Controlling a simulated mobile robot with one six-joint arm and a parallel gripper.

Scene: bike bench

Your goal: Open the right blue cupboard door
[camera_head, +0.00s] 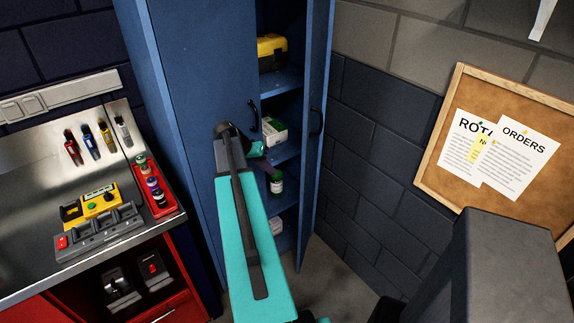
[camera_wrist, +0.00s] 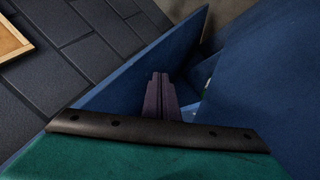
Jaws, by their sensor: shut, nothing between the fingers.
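The blue cupboard stands behind my arm. Its right door (camera_head: 318,110) is swung open, seen at a steep angle, with a black handle (camera_head: 316,121) on its face. The left door (camera_head: 205,75) is shut and has a black handle (camera_head: 254,116). My gripper (camera_head: 272,171) is at the cupboard opening, between the left door and the right door, partly hidden by my arm. In the wrist view the fingers (camera_wrist: 160,92) are together and empty, with the right door (camera_wrist: 130,82) beside them on the left and the left door (camera_wrist: 265,80) on the right. Contact with the right door cannot be told.
Shelves hold a yellow case (camera_head: 271,53), a white-green box (camera_head: 274,131) and a green bottle (camera_head: 276,183). A metal workbench (camera_head: 40,170) with tools stands left. A brick wall with a corkboard (camera_head: 440,185) is right of the open door.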

